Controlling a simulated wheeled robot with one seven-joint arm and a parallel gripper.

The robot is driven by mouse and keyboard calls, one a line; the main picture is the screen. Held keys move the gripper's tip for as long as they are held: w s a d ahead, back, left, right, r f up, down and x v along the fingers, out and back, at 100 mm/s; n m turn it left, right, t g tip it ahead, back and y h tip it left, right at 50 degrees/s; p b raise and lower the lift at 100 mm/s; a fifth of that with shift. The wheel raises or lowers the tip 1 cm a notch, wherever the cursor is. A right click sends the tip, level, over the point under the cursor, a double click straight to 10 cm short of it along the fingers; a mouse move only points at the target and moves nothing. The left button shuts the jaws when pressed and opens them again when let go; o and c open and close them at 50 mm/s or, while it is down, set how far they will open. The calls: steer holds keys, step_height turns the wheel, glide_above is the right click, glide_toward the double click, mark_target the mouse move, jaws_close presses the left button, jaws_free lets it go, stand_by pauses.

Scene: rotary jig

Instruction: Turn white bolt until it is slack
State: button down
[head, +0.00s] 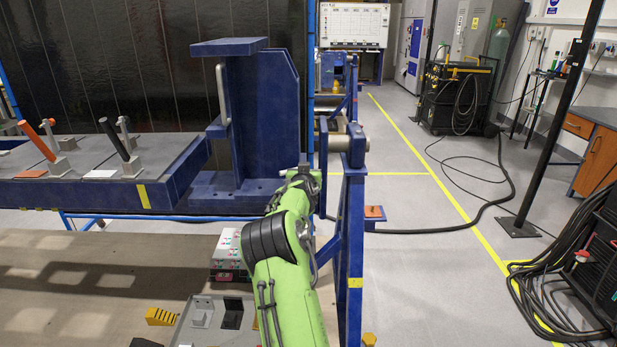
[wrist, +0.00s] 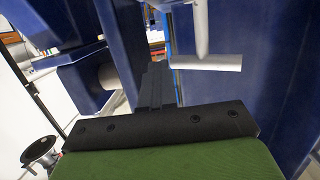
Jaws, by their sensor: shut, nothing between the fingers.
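In the head view my green arm reaches toward the blue frame and the fingertips cannot be made out.
A blue post frame (head: 354,230) with a grey shaft stands right beside my arm. At left, a table (head: 90,190) carries an orange handle (head: 37,141) and a black handle (head: 114,139). Cables (head: 480,195) lie on the floor at right, where the yellow-lined aisle is open.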

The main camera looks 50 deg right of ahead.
steer(key=n+t+y, duration=0.1)
steer(key=t, duration=0.1)
steer(key=d+n+t+y+p, duration=0.1)
steer(key=shift+w+d+n+y, duration=0.1)
steer(key=shift+w+n+y, duration=0.15)
steer(key=shift+n+y, duration=0.05)
steer(key=shift+w, duration=0.2)
steer(key=shift+w+d+p, duration=0.2)
steer(key=shift+w+p, duration=0.05)
steer(key=shift+p, duration=0.1)
steer(key=shift+w+d+f, duration=0.1)
steer(key=shift+d, duration=0.05)
